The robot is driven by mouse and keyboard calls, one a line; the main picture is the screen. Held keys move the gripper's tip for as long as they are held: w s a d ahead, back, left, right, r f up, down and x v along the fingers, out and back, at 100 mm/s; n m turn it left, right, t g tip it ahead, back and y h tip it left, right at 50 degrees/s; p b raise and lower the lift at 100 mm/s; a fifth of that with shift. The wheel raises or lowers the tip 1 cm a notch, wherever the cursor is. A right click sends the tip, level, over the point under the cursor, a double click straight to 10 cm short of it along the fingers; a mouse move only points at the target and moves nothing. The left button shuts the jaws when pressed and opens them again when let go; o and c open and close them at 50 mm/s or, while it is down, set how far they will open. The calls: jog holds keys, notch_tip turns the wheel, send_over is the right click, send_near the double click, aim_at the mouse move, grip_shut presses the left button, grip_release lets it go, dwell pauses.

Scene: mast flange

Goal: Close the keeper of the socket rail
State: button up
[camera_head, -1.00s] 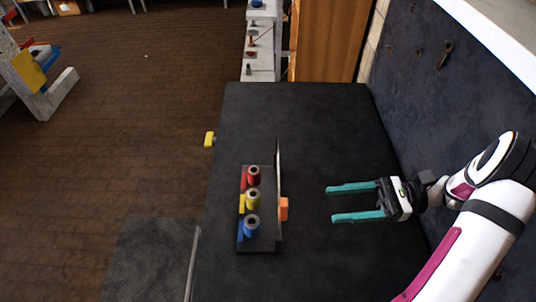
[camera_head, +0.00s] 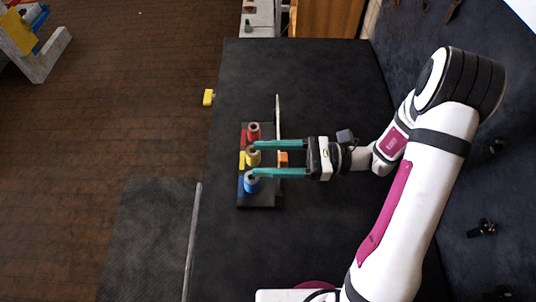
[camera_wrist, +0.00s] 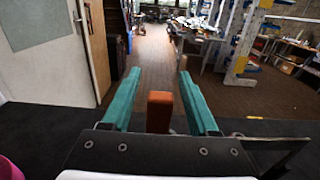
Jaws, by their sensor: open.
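The socket rail (camera_head: 262,197) is a dark base on the table in the head view, with a red socket (camera_head: 253,132), a yellow socket (camera_head: 253,156) and a blue socket (camera_head: 251,183) in a row. Its keeper (camera_head: 278,115) looks like a thin upright plate along the right side, seen nearly edge-on. An orange tab (camera_head: 284,158) sticks out from it to the right. My gripper (camera_head: 256,159) is open, its teal fingers reaching left over the rail, one on each side of the tab. In the wrist view, the orange tab (camera_wrist: 160,112) stands between the fingers (camera_wrist: 159,74). Contact cannot be told.
The black table (camera_head: 310,75) is clear behind the rail. A dark wall panel (camera_head: 425,50) with hanging tools runs along the right. A white shelf (camera_head: 258,18) stands beyond the table.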

grip_shut()
dwell(1.4)
